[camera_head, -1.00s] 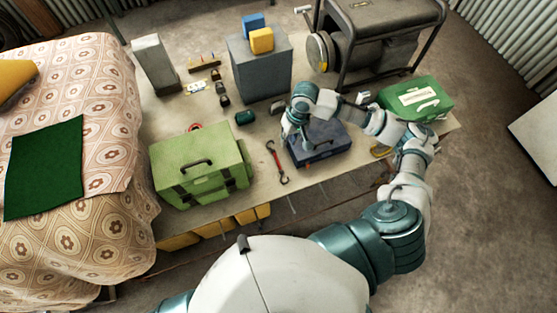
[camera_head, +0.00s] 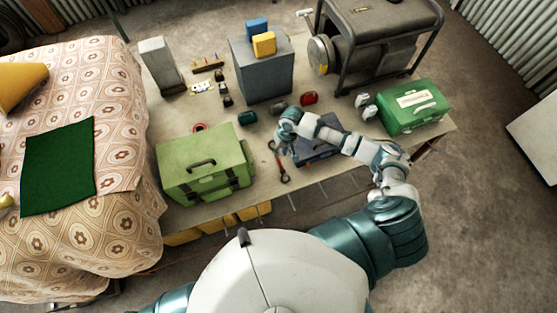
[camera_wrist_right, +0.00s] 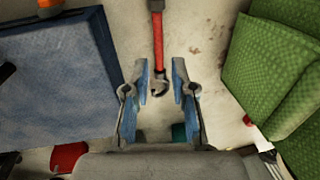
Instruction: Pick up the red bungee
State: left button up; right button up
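The red bungee (camera_head: 281,164) lies on the workbench between the light green toolbox and the dark blue case. In the right wrist view its red cord (camera_wrist_right: 157,40) runs up from a dark metal hook. My right gripper (camera_wrist_right: 160,72) is open, with one fingertip on each side of the hook end. Nothing is gripped; I cannot tell its exact height above the bench. In the head view my right gripper (camera_head: 283,142) is over the bungee's far end and partly hides it. My left gripper is not in view.
The light green toolbox (camera_head: 203,170) stands left of the bungee, and the dark blue case (camera_head: 318,153) lies close on its right, partly under my right arm. A green first-aid case (camera_head: 413,106) and a generator (camera_head: 375,45) stand farther right. A grey box (camera_head: 263,72) stands behind.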

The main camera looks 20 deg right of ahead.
aim_at(279, 159)
jog(key=f, duration=0.5)
jog(key=shift+a+f+p, duration=0.3)
jog(key=shift+a+f, duration=0.05)
jog(key=shift+f, duration=0.05)
grip_shut()
